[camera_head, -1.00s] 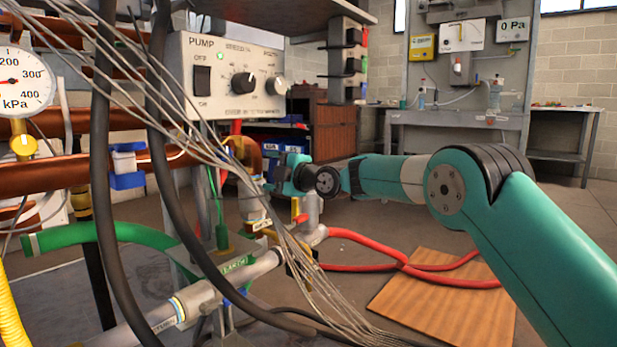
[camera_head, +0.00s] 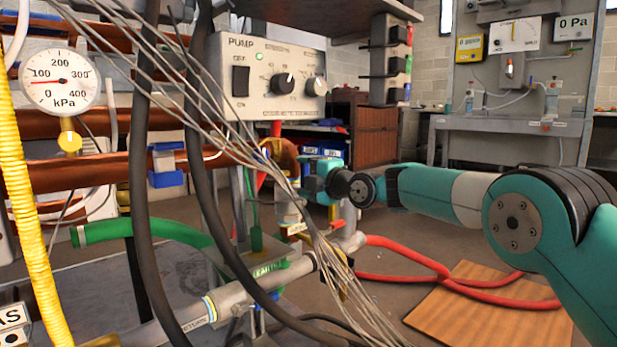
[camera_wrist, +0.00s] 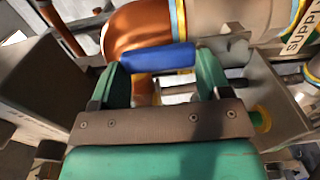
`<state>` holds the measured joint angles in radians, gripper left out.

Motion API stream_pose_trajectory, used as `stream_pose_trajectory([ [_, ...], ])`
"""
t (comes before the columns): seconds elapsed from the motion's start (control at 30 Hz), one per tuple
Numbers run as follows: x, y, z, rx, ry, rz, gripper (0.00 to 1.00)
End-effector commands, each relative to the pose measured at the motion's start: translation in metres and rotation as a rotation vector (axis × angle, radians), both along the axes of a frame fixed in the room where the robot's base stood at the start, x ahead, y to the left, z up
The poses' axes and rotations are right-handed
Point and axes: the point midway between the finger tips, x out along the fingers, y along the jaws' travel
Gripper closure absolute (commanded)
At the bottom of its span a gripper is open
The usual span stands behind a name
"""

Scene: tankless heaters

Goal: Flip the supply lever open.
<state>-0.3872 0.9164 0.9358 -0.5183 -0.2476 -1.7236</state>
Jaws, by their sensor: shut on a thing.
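In the wrist view, a blue lever handle (camera_wrist: 170,56) lies crosswise between the two teal fingers of my gripper (camera_wrist: 159,72). The fingers are shut on it, one at each end. A grey pipe with a yellow and blue band and a SUPPLY label (camera_wrist: 301,31) is at the upper right. In the head view, my gripper (camera_head: 306,180) is beside the copper elbow (camera_head: 281,153) and the upright pipe below it. The lever is hard to make out there, behind my gripper and the thin wires.
Thin grey wires (camera_head: 228,137) and thick black hoses (camera_head: 203,150) hang in front of the pipes. The pump box (camera_head: 267,82) is above left of my gripper. A pressure gauge (camera_head: 60,80) is at the left. Red hoses (camera_head: 420,262) and a wooden board (camera_head: 485,310) lie on the floor.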

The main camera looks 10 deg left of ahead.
Motion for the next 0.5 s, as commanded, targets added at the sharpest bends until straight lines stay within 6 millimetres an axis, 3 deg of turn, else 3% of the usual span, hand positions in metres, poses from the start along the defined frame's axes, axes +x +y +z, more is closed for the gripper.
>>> stream_pose_trajectory([
  [0.03, -0.0023, 0.0025, -0.0008, -0.003, 0.001, 0.009, 0.25],
  [0.13, -0.0019, 0.0024, -0.0009, -0.003, 0.001, 0.007, 0.03],
  [0.5, -0.0020, -0.0022, 0.0000, -0.001, 0.000, 0.002, 0.03],
])
